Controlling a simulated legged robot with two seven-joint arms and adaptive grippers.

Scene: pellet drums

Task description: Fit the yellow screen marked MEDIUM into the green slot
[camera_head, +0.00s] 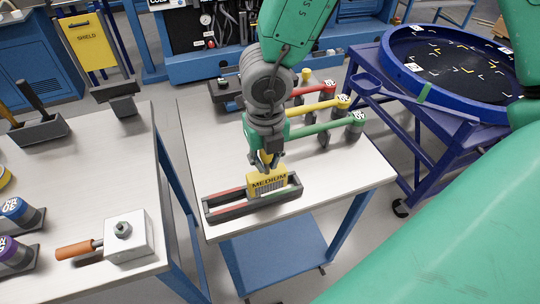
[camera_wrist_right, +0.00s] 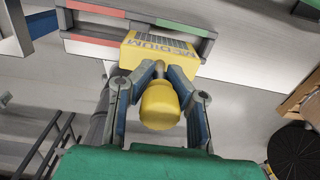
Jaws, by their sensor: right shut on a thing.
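The yellow screen (camera_head: 268,184) marked MEDIUM stands upright over the dark slotted rack (camera_head: 225,209) on the right-hand table. My right gripper (camera_head: 265,162) is shut on its yellow knob, which shows between the fingers in the right wrist view (camera_wrist_right: 159,106). My left gripper is not in view.
Red, yellow and green handled pieces (camera_head: 325,126) lie behind the rack. A round blue-rimmed sieve (camera_head: 410,68) stands on a blue cart at right. Bare tabletop lies right of the rack.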

